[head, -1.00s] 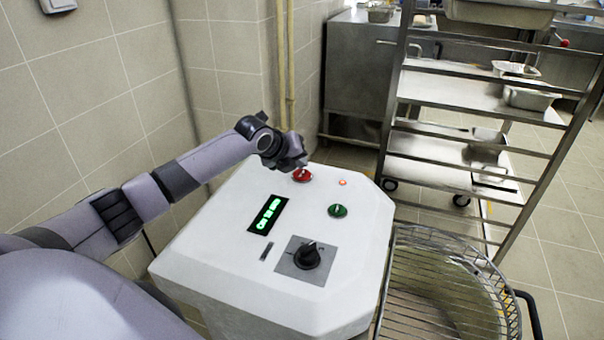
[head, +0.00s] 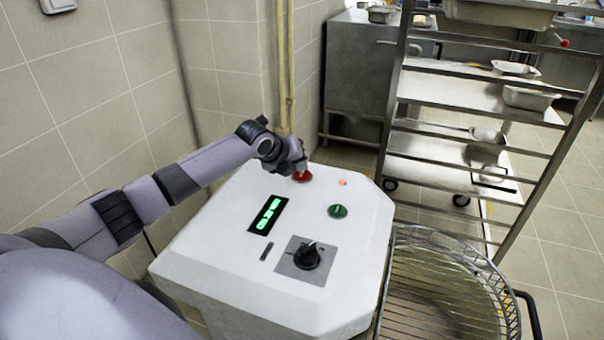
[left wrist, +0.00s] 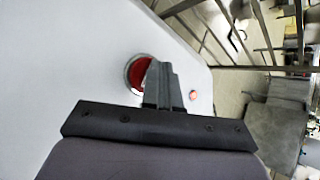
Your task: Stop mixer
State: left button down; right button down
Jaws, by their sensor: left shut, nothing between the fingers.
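The mixer's white control panel (head: 225,225) fills the middle of the head view. A red button (head: 303,177) is at its far edge, with a green button (head: 337,211) nearer and to the right. My left gripper (head: 300,170) is shut and empty, its fingertips at the red button; whether they touch it I cannot tell. In the left wrist view the red button (left wrist: 137,73) shows beside the closed fingers (left wrist: 162,75), partly covered by them. A small red light (head: 342,183) glows beside the button. My right gripper is not in view.
The panel also has a green-lit display (head: 269,215) and a black knob (head: 307,256). A wire guard (head: 440,290) over the bowl is at the lower right. A metal rack (head: 545,150) with trays stands behind it. A tiled wall (head: 90,90) bounds the left.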

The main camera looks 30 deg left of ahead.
aim_at(299, 175)
pick_arm(q)
jog(key=shift+f, duration=0.5)
dwell(0.4)
jog(key=shift+r, duration=0.1)
jog(key=shift+r+p, duration=0.8)
jog(key=shift+p, duration=0.1)
notch_tip(299, 175, up, 5)
jog(key=p, duration=0.5)
dwell(0.8)
